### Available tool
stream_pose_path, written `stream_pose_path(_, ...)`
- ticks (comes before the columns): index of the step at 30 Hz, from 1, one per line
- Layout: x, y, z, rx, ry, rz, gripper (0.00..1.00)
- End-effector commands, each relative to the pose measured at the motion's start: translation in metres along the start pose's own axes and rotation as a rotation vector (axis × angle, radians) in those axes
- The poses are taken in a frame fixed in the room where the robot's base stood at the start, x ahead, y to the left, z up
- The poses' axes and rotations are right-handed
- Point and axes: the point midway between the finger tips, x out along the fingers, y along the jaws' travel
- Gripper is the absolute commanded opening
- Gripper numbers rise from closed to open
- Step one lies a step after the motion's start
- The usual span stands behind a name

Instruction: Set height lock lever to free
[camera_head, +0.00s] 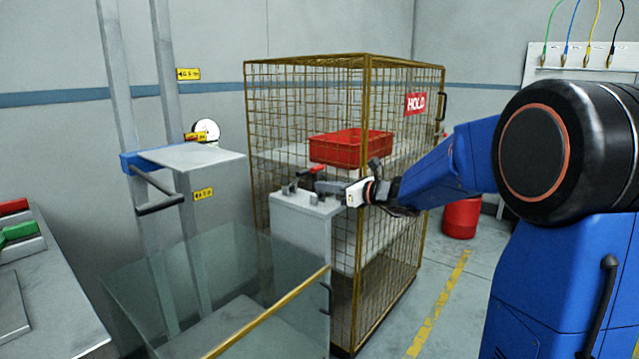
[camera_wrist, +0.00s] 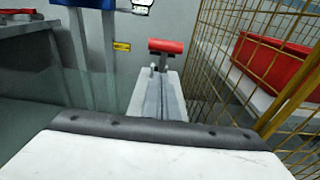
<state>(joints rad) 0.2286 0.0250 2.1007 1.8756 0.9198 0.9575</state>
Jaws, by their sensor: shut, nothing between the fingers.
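A lever with a red grip (camera_head: 318,169) stands at the top of a grey pedestal (camera_head: 303,228) in front of the cage. In the wrist view the red grip (camera_wrist: 166,46) lies crosswise on a dark stem, ahead of my gripper. I cannot read a marking that names it as the height lock lever.
A wire cage (camera_head: 365,250) with a red HOLD sign (camera_head: 416,103) holds a red bin (camera_head: 350,147), close beside my arm. A lift plate (camera_head: 190,157) with a blue bracket stands left. A glass panel (camera_head: 215,285) with a yellow edge is in front.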

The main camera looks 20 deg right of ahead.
Motion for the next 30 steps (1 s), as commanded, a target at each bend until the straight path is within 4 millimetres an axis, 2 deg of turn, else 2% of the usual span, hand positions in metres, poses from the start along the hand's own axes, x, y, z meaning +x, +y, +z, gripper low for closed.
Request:
stream_pose_path(1,-0.011,0.0,0.004,-0.004,-0.004,-0.003,0.0)
stream_pose_path(9,-0.059,0.0,0.009,-0.004,-0.004,-0.004,0.0)
stream_pose_path(15,-0.082,0.0,0.011,-0.003,-0.003,-0.002,0.0)
stream_pose_path(20,-0.088,0.001,0.008,-0.001,-0.009,0.004,0.0)
stream_pose_path(30,-0.069,0.005,-0.046,0.013,-0.226,0.029,0.0)
